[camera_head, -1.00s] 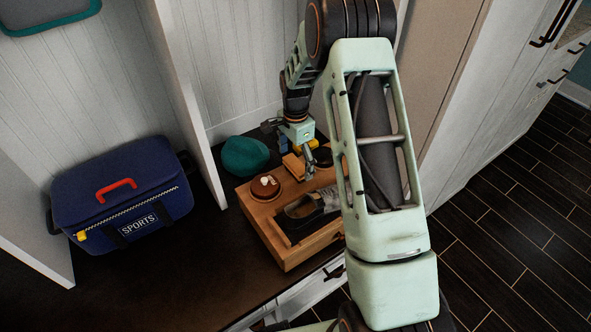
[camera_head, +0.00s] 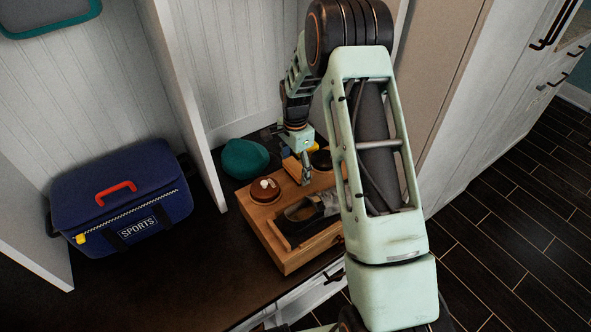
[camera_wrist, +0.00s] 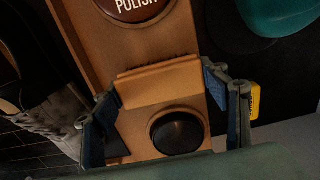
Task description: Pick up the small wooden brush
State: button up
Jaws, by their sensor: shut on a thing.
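The small wooden brush (camera_wrist: 160,83) is a light tan block with a dark bristle edge, seen in the wrist view. My gripper (camera_wrist: 163,86) has one finger at each end of it and is shut on it. In the head view, my gripper (camera_head: 304,170) is over the back of a wooden box (camera_head: 286,258), and the brush (camera_head: 290,168) shows partly beside the finger. I cannot tell whether the brush is clear of the box top.
A round brown polish tin (camera_head: 265,191) and a dark round item (camera_wrist: 177,132) are close by the brush. A grey shoe (camera_head: 308,213) lies in the box. A teal cap (camera_head: 244,158) and a blue sports bag (camera_head: 124,194) are to the left. White panels stand behind.

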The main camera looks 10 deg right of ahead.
aim_at(295, 166)
jog(key=shift+r, duration=0.5)
notch_tip(295, 166, up, 2)
jog(key=shift+r, duration=0.25)
jog(key=shift+s+d+r+p, duration=0.15)
jog(key=shift+s+r+p, duration=0.2)
jog(key=shift+s+r, duration=1.65)
jog(key=shift+s+d+r+p, duration=0.1)
jog(key=shift+s+r+p, duration=0.25)
jog(key=shift+s+r, duration=1.6)
jog(key=shift+s+d+r+p, duration=0.25)
jog(key=shift+s+r, duration=0.6)
jog(key=shift+s, duration=2.2)
jog(key=shift+a, duration=0.1)
